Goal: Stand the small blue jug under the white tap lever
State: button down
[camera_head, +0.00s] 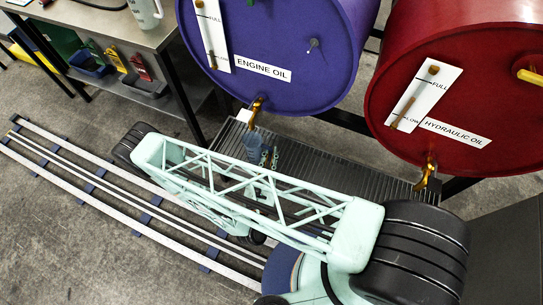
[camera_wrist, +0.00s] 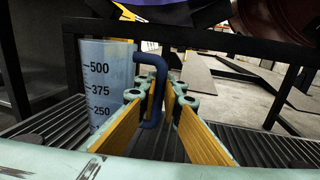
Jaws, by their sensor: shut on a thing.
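The small blue jug (camera_wrist: 106,85) is translucent, with black volume marks and a darker blue handle (camera_wrist: 153,70). It looks upright over the ribbed grate. My gripper (camera_wrist: 160,98) has its yellow-padded fingers on either side of the handle and is shut on it. In the head view the jug (camera_head: 257,146) is below and close to the brass tap (camera_head: 254,111) of the purple engine oil drum. My arm hides its lower part, so I cannot tell whether its base touches the grate.
The dark ribbed grate (camera_head: 335,165) runs under both drums. A red hydraulic oil drum (camera_head: 460,75) with its own brass tap (camera_head: 425,177) is at the right. A workbench (camera_head: 105,22) stands at the upper left, above bins. Rails (camera_head: 130,185) cross the floor.

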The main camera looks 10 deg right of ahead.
dwell(0.4)
jog(key=shift+w+d, duration=0.1)
jog(key=shift+w, duration=0.05)
jog(key=shift+w+f, duration=0.1)
jog(key=shift+f, duration=0.15)
jog(key=shift+f+b, duration=0.7)
jog(key=shift+f, duration=1)
jog(key=c, duration=2.8)
grip_release()
jog(key=shift+r, duration=0.2)
jog(key=shift+s, duration=0.2)
